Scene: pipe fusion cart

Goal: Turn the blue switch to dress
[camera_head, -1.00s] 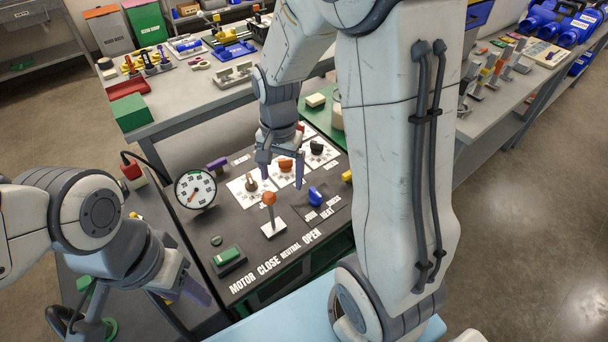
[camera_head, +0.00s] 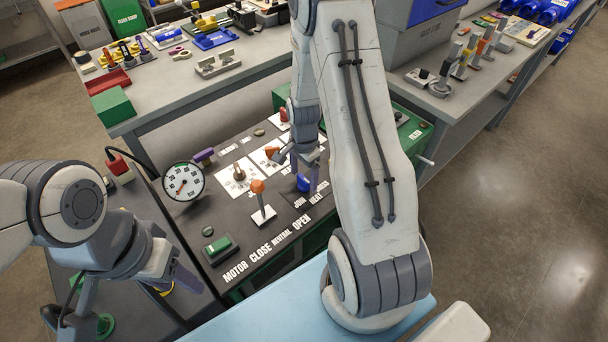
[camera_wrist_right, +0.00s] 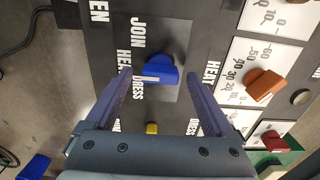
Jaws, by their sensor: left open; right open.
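The blue switch (camera_head: 303,183) is a knob on the dark control panel (camera_head: 215,262). In the right wrist view the blue switch (camera_wrist_right: 160,70) sits between the two fingers, beside the words JOIN, HEAT and DRESS. It has a pale mark on its face; I cannot tell which word it points to. My right gripper (camera_head: 299,172) is open over the switch, one finger on each side (camera_wrist_right: 158,74), with visible gaps in the wrist view. My left gripper (camera_head: 140,292) is open and empty, left of the panel. My right arm hides the panel's right part.
An orange-topped lever (camera_head: 259,195) stands left of the switch, near a green button (camera_head: 219,245) and a round gauge (camera_head: 183,182). An orange knob (camera_wrist_right: 264,86) is near the right finger.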

